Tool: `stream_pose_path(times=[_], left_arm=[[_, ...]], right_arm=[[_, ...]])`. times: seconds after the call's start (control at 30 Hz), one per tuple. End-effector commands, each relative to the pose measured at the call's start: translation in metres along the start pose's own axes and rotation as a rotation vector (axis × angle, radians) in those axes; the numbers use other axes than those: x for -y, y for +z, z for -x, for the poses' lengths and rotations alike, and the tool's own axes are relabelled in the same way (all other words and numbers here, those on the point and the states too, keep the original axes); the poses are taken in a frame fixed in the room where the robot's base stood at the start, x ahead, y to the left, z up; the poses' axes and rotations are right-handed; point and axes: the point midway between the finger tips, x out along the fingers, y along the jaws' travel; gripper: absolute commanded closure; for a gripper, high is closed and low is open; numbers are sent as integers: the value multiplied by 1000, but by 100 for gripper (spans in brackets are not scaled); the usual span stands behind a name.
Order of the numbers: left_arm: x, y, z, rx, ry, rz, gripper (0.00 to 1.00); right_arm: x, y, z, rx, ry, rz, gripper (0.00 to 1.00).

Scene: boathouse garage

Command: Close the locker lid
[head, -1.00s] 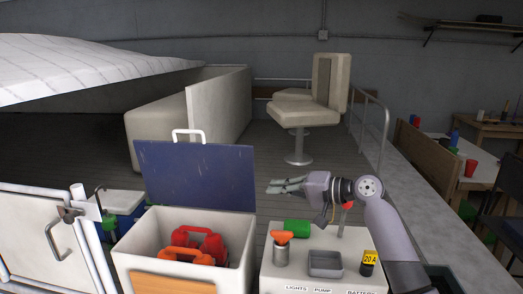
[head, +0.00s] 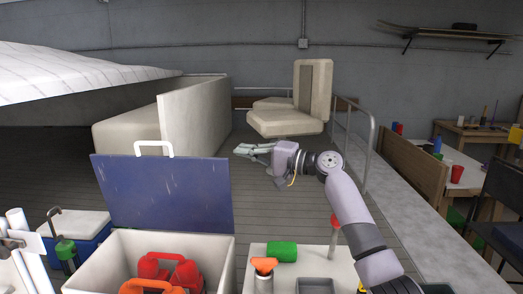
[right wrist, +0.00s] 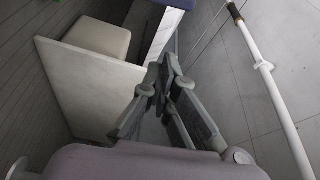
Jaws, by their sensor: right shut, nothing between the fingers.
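The locker lid (head: 165,195) is a blue panel standing open and upright at the back of the white locker (head: 213,252). A white handle (head: 154,145) sits on its top edge. My right gripper (head: 238,150) is shut and empty. It shows just right of the lid's upper right corner, at about the height of the top edge; I cannot tell its depth from the lid. In the right wrist view its fingers (right wrist: 160,92) come together, with nothing between them. My left gripper is not in view.
Red-orange items (head: 187,274) lie in the locker. Beside it a white console (head: 338,265) carries a green cylinder (head: 282,251), an orange-topped can (head: 264,270) and a grey tray (head: 316,284). A seat (head: 290,120) stands behind. A metal rail (head: 371,150) runs at right.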

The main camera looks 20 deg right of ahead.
Motion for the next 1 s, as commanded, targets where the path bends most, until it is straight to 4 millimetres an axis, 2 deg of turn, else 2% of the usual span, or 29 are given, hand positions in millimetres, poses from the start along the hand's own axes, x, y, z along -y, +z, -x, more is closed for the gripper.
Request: stream_pose_path(times=[0.1, 0.37, 0.6, 1.0], left_arm=[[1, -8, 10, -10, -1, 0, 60], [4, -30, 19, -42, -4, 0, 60], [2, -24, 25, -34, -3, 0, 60], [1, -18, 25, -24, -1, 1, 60]], right_arm=[[3, 0, -22, 2, 0, -3, 100], [1, 22, -13, 0, 1, 1, 100], [0, 36, -8, -1, 1, 1, 100], [-1, 38, -7, -1, 0, 1, 100]])
